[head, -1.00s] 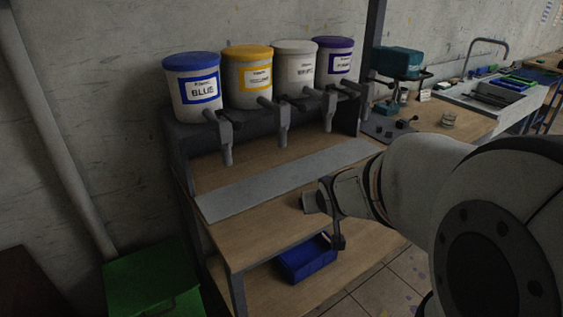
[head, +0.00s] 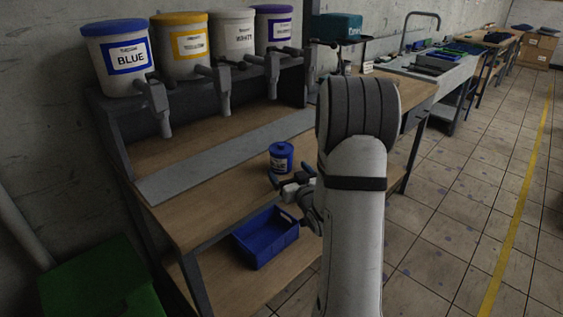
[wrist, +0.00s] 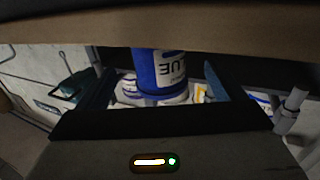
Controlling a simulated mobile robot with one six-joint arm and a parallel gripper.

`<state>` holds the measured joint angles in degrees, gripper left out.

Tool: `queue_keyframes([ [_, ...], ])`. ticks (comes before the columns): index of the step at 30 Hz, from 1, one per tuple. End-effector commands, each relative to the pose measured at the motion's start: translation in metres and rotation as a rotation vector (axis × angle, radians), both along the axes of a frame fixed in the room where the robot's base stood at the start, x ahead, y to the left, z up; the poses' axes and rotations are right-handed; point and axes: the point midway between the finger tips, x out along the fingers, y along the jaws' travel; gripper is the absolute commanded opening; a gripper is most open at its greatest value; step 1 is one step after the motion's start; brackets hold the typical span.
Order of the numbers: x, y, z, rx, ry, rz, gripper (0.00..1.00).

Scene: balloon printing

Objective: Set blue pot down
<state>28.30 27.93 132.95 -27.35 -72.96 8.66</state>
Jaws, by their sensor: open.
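The blue pot (head: 281,157), a small pot with a blue lid and label, stands upright on the wooden top of the bench (head: 205,215), just in front of the grey strip. My gripper (head: 290,173) is open at the near side of the pot, its blue-tipped fingers apart. In the wrist view the blue pot (wrist: 158,70) shows upside down between the two spread fingers (wrist: 160,88), with a visible gap on each side.
Large tubs labelled blue (head: 117,60), yellow (head: 181,48), white (head: 232,42) and purple stand on a rack with dispensing taps behind. A blue bin (head: 266,238) sits on the lower shelf. A green box (head: 98,280) stands at lower left.

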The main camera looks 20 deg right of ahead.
Motion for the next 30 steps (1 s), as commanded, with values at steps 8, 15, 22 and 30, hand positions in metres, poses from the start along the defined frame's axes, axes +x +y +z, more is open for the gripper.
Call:
queue_keyframes([
  [8, 0.039, -0.002, 0.009, 0.0, 0.001, 0.002, 0.89],
  [15, 0.054, -0.003, 0.009, 0.0, 0.001, 0.0, 0.89],
  [22, 0.053, -0.002, 0.008, 0.0, 0.001, 0.0, 0.83],
  [30, 0.053, -0.002, 0.008, 0.0, 0.001, 0.001, 0.61],
])
